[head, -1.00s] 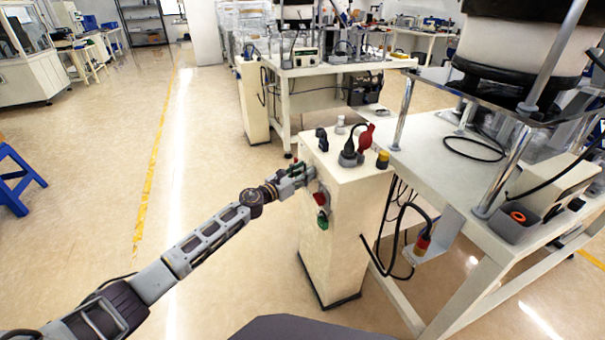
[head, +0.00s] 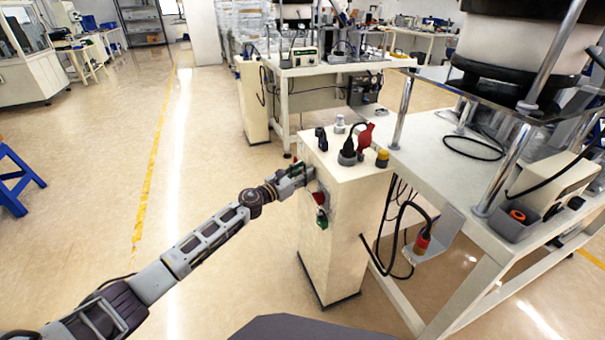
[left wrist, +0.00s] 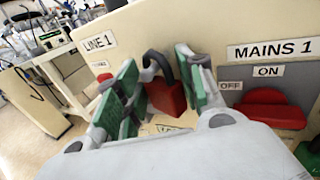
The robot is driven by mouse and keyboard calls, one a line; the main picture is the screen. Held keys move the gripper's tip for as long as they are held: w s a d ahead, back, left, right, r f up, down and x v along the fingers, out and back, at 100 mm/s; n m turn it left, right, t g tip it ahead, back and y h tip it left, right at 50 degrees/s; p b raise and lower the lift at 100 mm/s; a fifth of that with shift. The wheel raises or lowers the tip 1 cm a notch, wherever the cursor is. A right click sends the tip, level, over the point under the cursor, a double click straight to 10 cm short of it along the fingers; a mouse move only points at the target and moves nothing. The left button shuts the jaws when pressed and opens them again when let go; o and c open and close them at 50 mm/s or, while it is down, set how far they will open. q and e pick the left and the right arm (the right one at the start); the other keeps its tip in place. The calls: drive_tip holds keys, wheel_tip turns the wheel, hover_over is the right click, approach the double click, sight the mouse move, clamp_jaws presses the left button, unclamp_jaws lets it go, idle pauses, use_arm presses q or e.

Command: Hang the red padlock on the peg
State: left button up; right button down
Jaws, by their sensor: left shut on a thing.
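The red padlock (left wrist: 167,97) with its dark shackle shows in the left wrist view between my left gripper's green-padded fingers (left wrist: 160,84). The gripper is shut on it. The body hangs below the shackle, close to the cream panel face. In the head view my left gripper (head: 296,179) is at the upper left face of the cream cabinet (head: 345,225); the padlock cannot be made out there. I cannot make out the peg, nor tell whether the shackle is around it. My right gripper is not in view.
A red switch handle (left wrist: 268,107) under the "MAINS 1" label (left wrist: 275,50) is right of the fingers, with a green part (left wrist: 308,156) below. A "LINE 1" label (left wrist: 98,42) is left. Floor to the left is open.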

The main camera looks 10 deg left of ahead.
use_arm(q)
drive_tip(key=shift+f, duration=0.1)
idle(0.5)
drive_tip(key=o, duration=1.4)
drive_tip(key=shift+o, duration=0.2)
drive_tip(key=shift+s, duration=0.1)
drive_tip(key=v, duration=0.6)
drive_tip(key=shift+s+a, duration=0.25)
drive_tip(key=shift+s, duration=0.05)
idle(0.4)
idle(0.6)
